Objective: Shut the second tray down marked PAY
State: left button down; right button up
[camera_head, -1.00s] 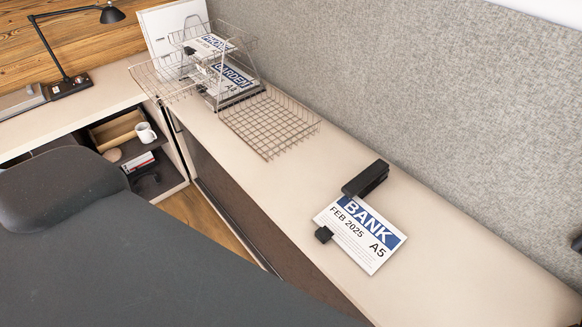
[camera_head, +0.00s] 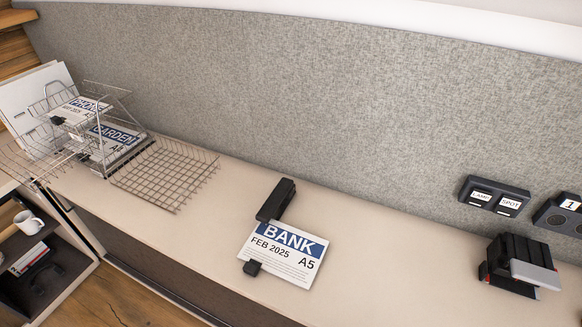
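A wire tray stack (camera_head: 105,125) stands at the far left of the desk against the grey partition. A sheet reading PHONE (camera_head: 82,108) lies in an upper tray and one reading GARDEN (camera_head: 115,138) lower down. One wire tray (camera_head: 165,172) extends to the right of the stack, low over the desk, and looks empty. Another wire tray (camera_head: 35,160) sticks out to the left, higher up. I cannot read a PAY mark anywhere. Neither of my grippers is in view.
A BANK sheet (camera_head: 283,252) with a black clip and a black stapler (camera_head: 276,199) lie mid-desk. A black device with a grey lever (camera_head: 520,266) stands at right, below LAMP and SPOT switches (camera_head: 494,197). A mug (camera_head: 28,222) sits on a shelf at left.

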aim_at(33, 191)
jog(key=u, duration=1.7)
